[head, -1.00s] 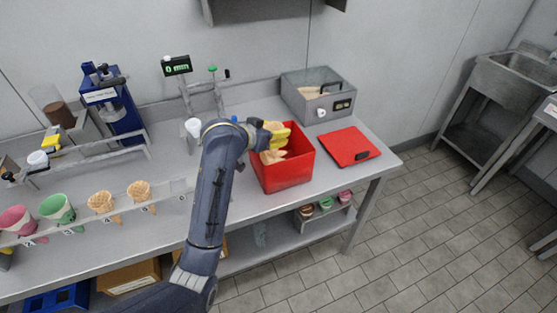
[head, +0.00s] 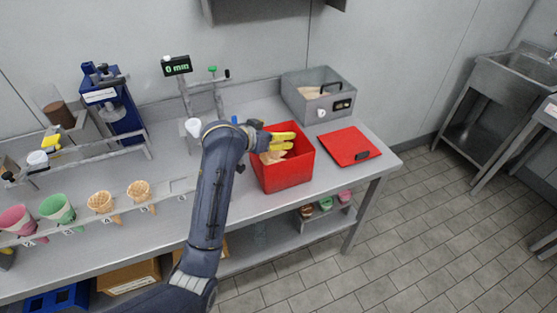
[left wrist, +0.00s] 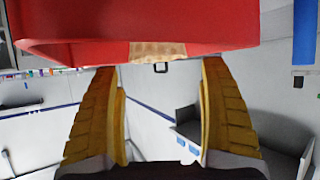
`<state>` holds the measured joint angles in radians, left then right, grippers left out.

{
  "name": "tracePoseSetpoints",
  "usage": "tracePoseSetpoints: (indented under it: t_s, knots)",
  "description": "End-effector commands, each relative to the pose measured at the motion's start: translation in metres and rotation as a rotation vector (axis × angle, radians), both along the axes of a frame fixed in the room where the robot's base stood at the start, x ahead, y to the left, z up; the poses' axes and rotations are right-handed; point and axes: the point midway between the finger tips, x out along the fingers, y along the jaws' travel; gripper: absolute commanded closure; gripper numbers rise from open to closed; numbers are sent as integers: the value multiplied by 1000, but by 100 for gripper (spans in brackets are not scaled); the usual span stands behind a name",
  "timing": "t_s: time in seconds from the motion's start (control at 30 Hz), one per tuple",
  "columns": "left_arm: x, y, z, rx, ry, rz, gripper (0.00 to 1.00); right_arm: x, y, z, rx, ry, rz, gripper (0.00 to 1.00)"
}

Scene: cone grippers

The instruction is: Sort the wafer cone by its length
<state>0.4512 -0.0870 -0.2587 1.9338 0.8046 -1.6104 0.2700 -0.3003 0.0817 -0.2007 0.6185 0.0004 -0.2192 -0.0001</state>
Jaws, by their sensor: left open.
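My left gripper (head: 286,141) has yellow fingers and is over the open red bin (head: 287,178). In the left wrist view its fingers (left wrist: 158,67) are spread apart with nothing between them. Tan wafer pieces (head: 269,158) lie in the red bin, partly hidden by my gripper. A tan wafer patch (left wrist: 158,50) also shows against the red bin (left wrist: 220,25) in the left wrist view. Two wafer cones (head: 101,202) (head: 139,190) stand in a labelled rack (head: 82,219), beside a green cone (head: 57,209) and a pink cone (head: 16,220). A display (head: 176,65) reads 0 mm.
A grey bin (head: 318,108) with tan contents stands behind the red bin. A flat red lid (head: 350,147) lies right of it. A blue machine (head: 112,108) stands at the back left. My arm covers part of the counter's middle.

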Motion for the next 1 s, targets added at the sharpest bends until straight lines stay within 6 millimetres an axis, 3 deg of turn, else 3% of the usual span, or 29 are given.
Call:
tracePoseSetpoints:
  t_s: [0.17, 0.63, 1.0]
  knots:
    - [-10, 8, 7, 0, -3, 1, 22, 0, 1, 0, 0, -1, 0, 100]
    - [-66, 47, 44, 2, -3, 0, 22, 1, 1, 0, 1, -1, -1, 100]
    - [-85, 60, 57, 2, 0, 0, 22, 1, 2, 0, 2, -2, -1, 100]
